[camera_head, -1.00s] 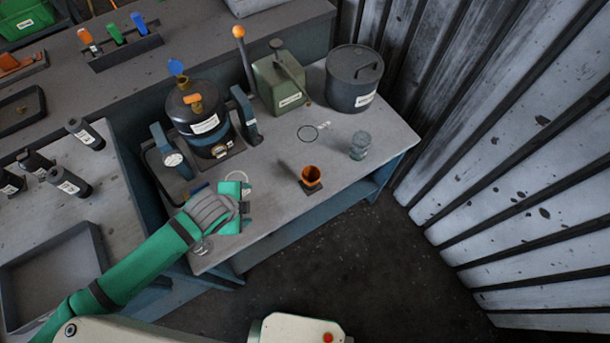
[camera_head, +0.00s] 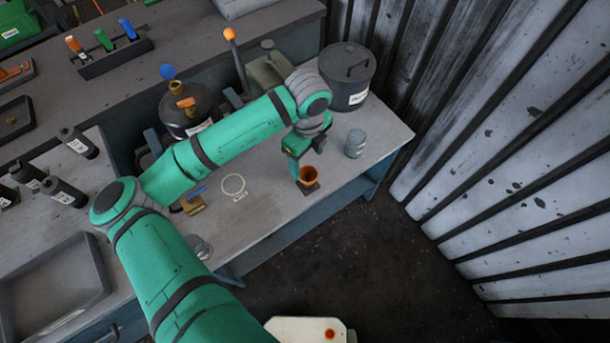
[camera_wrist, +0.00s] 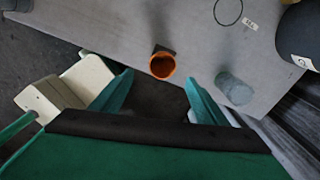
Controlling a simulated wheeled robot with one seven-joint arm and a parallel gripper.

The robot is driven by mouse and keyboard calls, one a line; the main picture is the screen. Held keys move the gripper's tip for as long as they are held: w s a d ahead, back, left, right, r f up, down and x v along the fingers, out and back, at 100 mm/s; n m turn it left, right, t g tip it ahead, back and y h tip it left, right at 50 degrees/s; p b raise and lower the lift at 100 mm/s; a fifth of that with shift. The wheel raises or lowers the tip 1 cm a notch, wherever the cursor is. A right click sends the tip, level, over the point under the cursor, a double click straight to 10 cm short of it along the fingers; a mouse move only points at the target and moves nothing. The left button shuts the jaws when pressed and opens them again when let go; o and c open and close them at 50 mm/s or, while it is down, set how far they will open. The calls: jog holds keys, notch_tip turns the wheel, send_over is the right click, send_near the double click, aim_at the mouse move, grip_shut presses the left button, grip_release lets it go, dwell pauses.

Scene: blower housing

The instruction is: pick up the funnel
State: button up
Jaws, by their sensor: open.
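The orange funnel (camera_head: 309,174) stands near the front edge of the grey bench on a small dark square base, its wide round mouth facing up. In the wrist view the funnel (camera_wrist: 162,67) lies ahead of the fingers, between their lines. My gripper (camera_head: 295,170) is just to the left of and above the funnel in the head view, partly hidden by my wrist. In the wrist view my gripper (camera_wrist: 158,90) has its two green fingers wide apart with nothing between them. I cannot tell its height over the funnel.
A grey-blue jar (camera_head: 355,144) stands right of the funnel and also shows in the wrist view (camera_wrist: 234,88). A dark lidded canister (camera_head: 347,78) stands behind. A printed ring (camera_head: 233,184) marks the bench at left. A corrugated wall rises at right.

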send_over(309, 175)
jog(key=f, duration=0.5)
jog(key=shift+a, duration=0.2)
jog(key=shift+w+d+f, duration=0.1)
jog(key=shift+f, duration=1.3)
jog(key=shift+d+f, duration=0.1)
jog(key=shift+f, duration=1.3)
jog(key=c, duration=0.9)
